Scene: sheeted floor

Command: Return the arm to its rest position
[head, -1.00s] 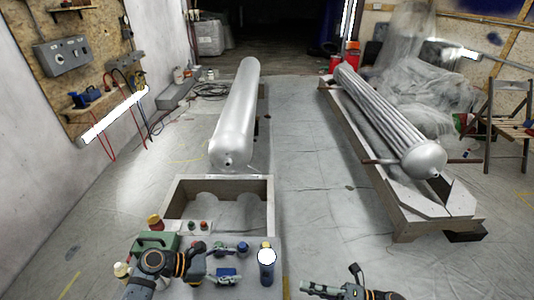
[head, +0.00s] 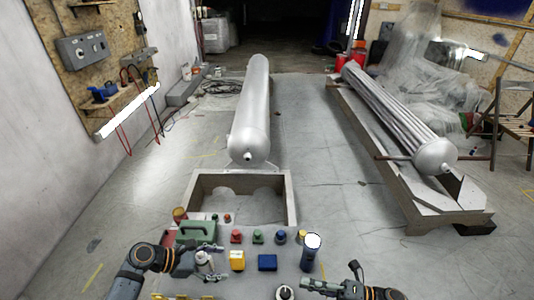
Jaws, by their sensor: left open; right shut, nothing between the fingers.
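My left arm comes in from the lower left. My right gripper (head: 308,285) is at the bottom edge, right of centre, pointing left.
The grey tabletop (head: 222,287) carries several small coloured items, including a yellow block (head: 237,260), a blue block (head: 267,262) and a dark blue cylinder (head: 311,252). Beyond stand an open frame box (head: 291,200) and a silver tank (head: 252,115).

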